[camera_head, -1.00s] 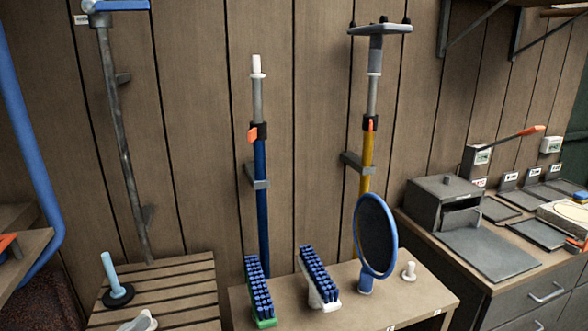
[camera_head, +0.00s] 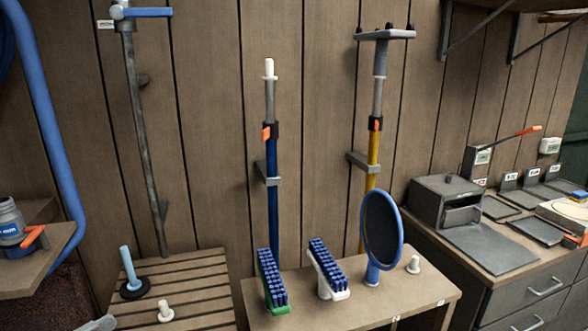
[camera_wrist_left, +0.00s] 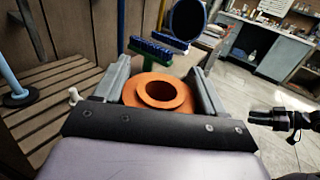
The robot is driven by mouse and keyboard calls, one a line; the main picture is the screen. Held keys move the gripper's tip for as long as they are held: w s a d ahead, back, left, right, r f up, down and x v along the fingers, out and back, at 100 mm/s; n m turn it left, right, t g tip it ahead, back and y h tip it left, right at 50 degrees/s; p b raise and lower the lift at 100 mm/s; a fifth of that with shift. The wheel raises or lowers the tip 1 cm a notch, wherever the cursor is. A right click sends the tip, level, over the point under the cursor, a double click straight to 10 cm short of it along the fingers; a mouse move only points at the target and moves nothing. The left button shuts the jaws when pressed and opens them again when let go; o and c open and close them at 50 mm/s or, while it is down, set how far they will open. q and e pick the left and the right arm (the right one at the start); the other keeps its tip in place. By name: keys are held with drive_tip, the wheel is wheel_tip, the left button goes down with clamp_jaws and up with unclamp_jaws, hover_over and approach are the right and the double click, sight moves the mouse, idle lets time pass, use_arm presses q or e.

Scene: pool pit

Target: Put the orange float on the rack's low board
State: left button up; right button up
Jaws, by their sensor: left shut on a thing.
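The orange float (camera_wrist_left: 160,92), a thick ring with a round opening, sits between the grey fingers of my left gripper (camera_wrist_left: 160,72) in the left wrist view. The gripper is shut on it. In the head view the float does not show; a grey piece at the bottom left edge may be part of my left gripper. A wooden board (camera_head: 45,272) beside a blue tube stands at the far left; I cannot tell for sure whether it is the rack's low board. A dark jointed part at the wrist view's right may be my right gripper; its fingers are unclear.
A jar (camera_head: 10,222) and an orange-handled tool (camera_head: 32,237) occupy the left board. A slatted bench (camera_head: 190,285) holds a light-blue peg (camera_head: 129,266) and a white peg (camera_head: 165,311). Brushes (camera_head: 271,280) and a blue-rimmed paddle (camera_head: 381,230) stand on a table.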

use_arm(q)
drive_tip(key=a, duration=0.1)
drive_tip(key=a+r+h, duration=0.1)
drive_tip(key=a+m+g, duration=0.1)
drive_tip(key=shift+w+r, duration=0.2)
drive_tip(key=shift+r, duration=0.1)
drive_tip(key=shift+d+r+n+t+y, duration=0.9)
drive_tip(key=shift+d+n+t+y, duration=0.75)
drive_tip(key=shift+d, duration=1.9)
drive_tip(key=a+f+n+t+y, duration=0.2)
drive_tip(key=a+f+n+y, duration=0.2)
drive_tip(key=f+y, duration=0.2)
drive_tip(key=d+n+y, duration=0.1)
drive_tip(key=d+y, duration=0.2)
drive_tip(key=d, duration=0.4)
drive_tip(key=shift+s, duration=0.2)
drive_tip(key=shift+r+n, duration=0.1)
drive_tip(key=shift+n, duration=0.15)
drive_tip(key=shift+a+r, duration=0.1)
drive_tip(key=shift+a, duration=0.05)
